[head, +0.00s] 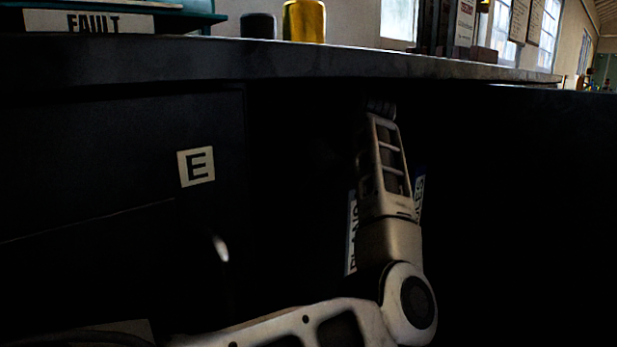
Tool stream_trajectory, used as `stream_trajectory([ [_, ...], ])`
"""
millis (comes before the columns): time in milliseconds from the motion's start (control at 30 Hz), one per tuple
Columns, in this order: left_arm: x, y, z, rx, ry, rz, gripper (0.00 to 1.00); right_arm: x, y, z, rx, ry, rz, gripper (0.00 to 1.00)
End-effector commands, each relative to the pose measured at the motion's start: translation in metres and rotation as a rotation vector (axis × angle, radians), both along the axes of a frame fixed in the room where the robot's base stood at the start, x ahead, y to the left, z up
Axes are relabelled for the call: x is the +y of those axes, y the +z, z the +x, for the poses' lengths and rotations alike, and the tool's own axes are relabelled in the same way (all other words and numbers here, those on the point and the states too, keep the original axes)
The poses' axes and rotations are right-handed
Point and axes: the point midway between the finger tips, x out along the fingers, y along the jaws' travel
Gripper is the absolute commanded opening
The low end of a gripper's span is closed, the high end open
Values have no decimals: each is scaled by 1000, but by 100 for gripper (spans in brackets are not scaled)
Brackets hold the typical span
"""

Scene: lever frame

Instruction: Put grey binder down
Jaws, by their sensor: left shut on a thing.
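My left gripper (380,107) is at the top of my forearm, just under the front edge of the counter, in a dark opening. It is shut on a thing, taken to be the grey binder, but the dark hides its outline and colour. Behind my arm, in the dark opening, two spine labels show partly: a white one at the left (351,235) and a blue and white one at the right (419,195). My arm covers what lies between them, and I cannot tell which binders they belong to. My right gripper is not in view.
The counter (290,62) runs across above the opening. On it stand a teal thing labelled FAULT (88,22), a dark cylinder (258,26), a yellow cylinder (304,21) and upright binders (465,22). A dark panel at the left bears an E label (196,167).

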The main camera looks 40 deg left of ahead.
Motion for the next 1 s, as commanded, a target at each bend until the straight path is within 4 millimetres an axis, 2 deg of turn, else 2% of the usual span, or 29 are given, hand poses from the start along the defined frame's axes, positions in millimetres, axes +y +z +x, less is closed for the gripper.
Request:
stream_trajectory([
  [167,12,3,2,-3,-3,4,0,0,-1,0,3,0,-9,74],
  [200,10,-3,3,-3,-6,4,0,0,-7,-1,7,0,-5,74],
  [300,9,-5,4,-3,-9,5,0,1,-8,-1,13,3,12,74],
  [767,8,-8,4,-3,-10,4,0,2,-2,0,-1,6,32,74],
  [800,7,-9,4,-1,-11,1,61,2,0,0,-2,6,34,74],
  [867,7,-9,4,0,-11,0,74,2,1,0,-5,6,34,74],
  [1000,7,-9,4,0,-11,0,74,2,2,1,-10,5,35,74],
])
